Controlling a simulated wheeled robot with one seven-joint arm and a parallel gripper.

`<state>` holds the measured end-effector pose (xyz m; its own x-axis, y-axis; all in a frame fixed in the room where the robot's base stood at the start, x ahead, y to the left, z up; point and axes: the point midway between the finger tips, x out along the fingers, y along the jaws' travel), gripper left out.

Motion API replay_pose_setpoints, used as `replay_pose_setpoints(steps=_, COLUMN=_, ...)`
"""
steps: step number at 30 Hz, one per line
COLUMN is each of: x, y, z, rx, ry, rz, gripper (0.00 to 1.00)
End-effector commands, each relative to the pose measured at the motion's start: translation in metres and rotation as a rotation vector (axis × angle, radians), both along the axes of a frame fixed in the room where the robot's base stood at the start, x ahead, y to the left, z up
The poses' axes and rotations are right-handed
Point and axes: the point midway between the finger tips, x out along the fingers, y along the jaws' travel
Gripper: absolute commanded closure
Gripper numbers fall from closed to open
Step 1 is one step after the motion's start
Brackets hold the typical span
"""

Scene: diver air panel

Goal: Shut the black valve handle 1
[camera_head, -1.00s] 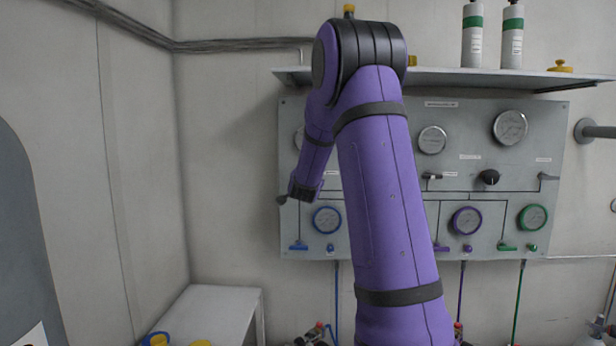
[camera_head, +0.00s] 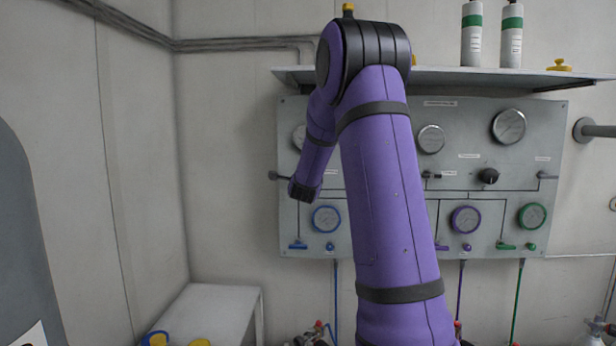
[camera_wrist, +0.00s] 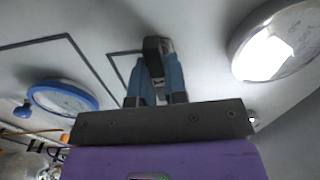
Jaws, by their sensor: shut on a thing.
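The black valve handle (camera_wrist: 152,44) shows in the wrist view, with its dark end between the two blue fingertips of my gripper (camera_wrist: 156,64). The gripper is shut on it. In the head view a dark lever end (camera_head: 278,175), which looks like the same handle, sticks out level past the panel's left edge, just above and left of my wrist. My wrist hides the fingers and the handle's pivot there. The handle sits on the grey air panel (camera_head: 470,150).
A blue-rimmed gauge (camera_head: 327,219) is below the wrist; a large gauge (camera_wrist: 275,45) is close at right in the wrist view. A shelf (camera_head: 480,78) with bottles juts out above the panel. The wall left of the panel is clear.

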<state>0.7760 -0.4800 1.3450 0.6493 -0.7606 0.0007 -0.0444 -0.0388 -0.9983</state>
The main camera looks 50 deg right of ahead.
Motion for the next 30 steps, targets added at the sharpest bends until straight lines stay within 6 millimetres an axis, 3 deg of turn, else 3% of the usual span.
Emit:
replay_pose_setpoints(steps=21, x=-0.0006, y=-0.0001, z=-0.0023, rx=0.052, ry=-0.054, rz=-0.001, gripper=1.0)
replay_pose_setpoints(steps=22, x=-0.0006, y=-0.0001, z=-0.0023, rx=0.052, ry=-0.054, rz=-0.001, gripper=0.82)
replay_pose_setpoints(steps=25, x=-0.0005, y=-0.0002, z=-0.002, rx=0.052, ry=-0.054, rz=-0.001, gripper=0.61)
replay_pose_setpoints(steps=30, x=-0.0003, y=-0.0001, z=-0.0014, rx=0.05, ry=-0.055, rz=0.0, gripper=0.61)
